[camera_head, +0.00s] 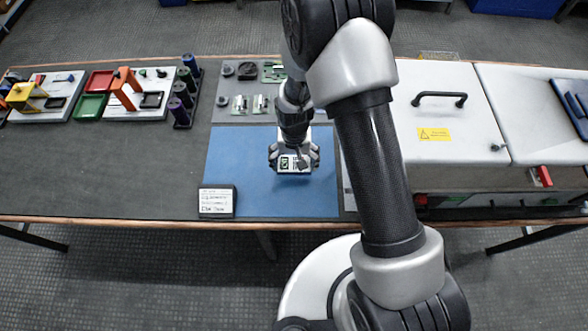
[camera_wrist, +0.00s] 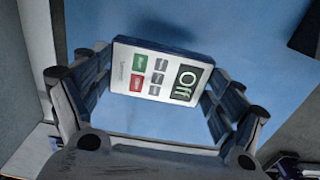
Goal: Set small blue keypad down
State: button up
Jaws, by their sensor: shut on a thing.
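The small keypad (camera_wrist: 158,76) has a white face, dark blue sides, green, red and grey buttons and a display reading "Off". My gripper (camera_wrist: 160,95) is shut on it, with one finger at each side in the wrist view. In the head view my gripper (camera_head: 294,160) is over the blue mat (camera_head: 235,160), and the keypad (camera_head: 290,163) shows between its fingers. A shadow lies on the mat below it. I cannot tell exactly how high the keypad is above the mat.
A small label stand (camera_head: 217,201) sits at the mat's front left corner. A grey board with parts (camera_head: 236,117) lies behind the mat. A white cabinet (camera_head: 450,125) with a black handle stands to the right. Dark cylinders (camera_head: 180,105) stand at the left. The table's left front is clear.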

aim_at(294, 169)
jog(key=shift+f+b, duration=0.65)
jog(key=shift+f, duration=1.6)
jog(key=shift+f, duration=0.2)
jog(key=o, duration=0.9)
jog(key=shift+o, duration=0.2)
